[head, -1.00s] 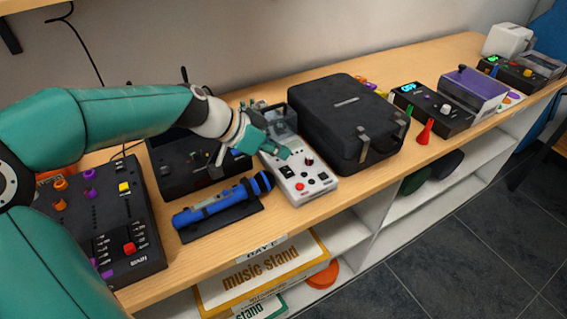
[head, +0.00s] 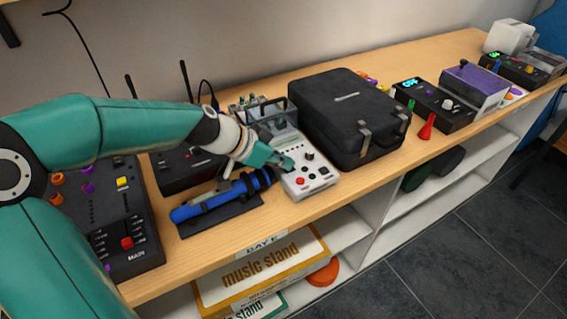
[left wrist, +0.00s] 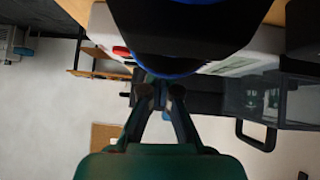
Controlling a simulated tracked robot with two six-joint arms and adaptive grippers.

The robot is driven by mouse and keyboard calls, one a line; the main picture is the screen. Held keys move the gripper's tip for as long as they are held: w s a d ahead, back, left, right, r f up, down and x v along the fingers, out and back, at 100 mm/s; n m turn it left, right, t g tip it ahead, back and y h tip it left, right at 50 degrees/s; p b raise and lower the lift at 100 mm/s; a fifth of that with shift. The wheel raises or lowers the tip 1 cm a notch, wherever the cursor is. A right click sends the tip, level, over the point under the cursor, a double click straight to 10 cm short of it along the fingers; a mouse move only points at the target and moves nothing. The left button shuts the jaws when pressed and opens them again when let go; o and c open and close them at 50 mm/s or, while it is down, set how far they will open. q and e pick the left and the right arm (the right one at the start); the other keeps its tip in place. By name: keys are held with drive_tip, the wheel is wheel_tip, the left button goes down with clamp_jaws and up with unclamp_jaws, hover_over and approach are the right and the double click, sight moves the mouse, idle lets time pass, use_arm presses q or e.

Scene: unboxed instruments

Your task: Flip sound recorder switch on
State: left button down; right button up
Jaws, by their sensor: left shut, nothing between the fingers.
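The sound recorder appears to be the white device (head: 322,183) at the shelf's front edge, with a clear lid, black knobs and a red button (head: 300,181). Its white body also shows in the left wrist view (left wrist: 262,45). My left gripper (head: 287,163) is shut and empty, its tips at the left side of the recorder's panel, where a black switch sits. The tips largely cover that switch, so I cannot tell its position or whether they touch it. The left wrist view shows the fingers (left wrist: 160,92) close together. My right gripper is not in view.
A blue microphone (head: 222,194) lies on a dark pad, just left of the recorder under my gripper. A black case (head: 345,115) stands close on the right. A mixer (head: 122,215) and a black box with antennas (head: 185,170) are at the left.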

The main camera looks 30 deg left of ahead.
use_arm(q)
drive_tip(key=shift+a+f, duration=0.1)
drive_tip(key=shift+f, duration=0.05)
drive_tip(key=shift+w+a, duration=0.35)
drive_tip(key=shift+a, duration=0.25)
drive_tip(key=shift+r, duration=0.3)
drive_tip(key=r, duration=0.1)
drive_tip(key=r+p, duration=0.1)
drive_tip(key=r, duration=0.1)
drive_tip(key=r+p, duration=0.1)
drive_tip(key=shift+w+a+r, duration=0.15)
drive_tip(key=shift+w+r, duration=0.05)
drive_tip(key=shift+w, duration=0.05)
drive_tip(key=b+v, duration=0.1)
drive_tip(key=v, duration=0.8)
drive_tip(key=shift+s+a, duration=0.35)
drive_tip(key=shift+a, duration=0.15)
drive_tip(key=shift+f, duration=0.15)
